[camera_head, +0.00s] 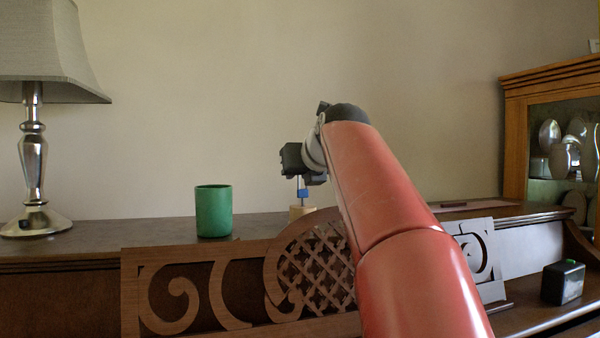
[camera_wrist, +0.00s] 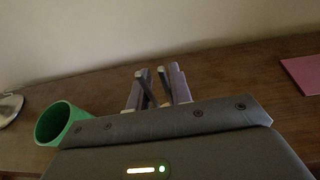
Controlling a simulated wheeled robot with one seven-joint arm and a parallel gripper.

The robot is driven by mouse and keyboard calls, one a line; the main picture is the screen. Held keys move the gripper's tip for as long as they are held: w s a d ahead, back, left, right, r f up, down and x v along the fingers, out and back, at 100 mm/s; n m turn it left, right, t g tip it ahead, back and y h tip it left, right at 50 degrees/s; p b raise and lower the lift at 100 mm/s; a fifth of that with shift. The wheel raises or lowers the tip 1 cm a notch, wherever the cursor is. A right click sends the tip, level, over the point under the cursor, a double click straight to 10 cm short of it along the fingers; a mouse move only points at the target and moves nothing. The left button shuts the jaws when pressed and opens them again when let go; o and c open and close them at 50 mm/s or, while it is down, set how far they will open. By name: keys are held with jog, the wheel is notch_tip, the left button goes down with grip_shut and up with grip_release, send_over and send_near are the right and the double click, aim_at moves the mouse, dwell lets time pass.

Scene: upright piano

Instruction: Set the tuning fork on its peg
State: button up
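My gripper (camera_head: 301,187) points down above the piano top, over a small pale wooden block (camera_head: 302,212) that may be the peg's base. A small blue piece with a thin grey stem (camera_head: 303,194) shows just under my gripper, above the block; it may be part of the tuning fork. In the wrist view the two fingers of my gripper (camera_wrist: 158,82) stand a little apart, with slim dark bars between them. I cannot tell whether these bars are the fork's tines or finger pads, or whether the fingers touch them. The fork's outline is not clear.
A green cup (camera_head: 214,211) stands left of my gripper. A silver lamp (camera_head: 34,170) is at the far left. A carved fretwork panel (camera_head: 190,290) rises in front. A dark box (camera_head: 563,282) sits at lower right. A pink sheet (camera_wrist: 302,74) lies at right.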

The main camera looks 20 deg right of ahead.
jog(key=o, duration=0.5)
jog(key=v, duration=0.7)
jog(key=shift+s+r+b, duration=0.1)
jog(key=shift+s+b, duration=0.25)
jog(key=shift+s, duration=0.05)
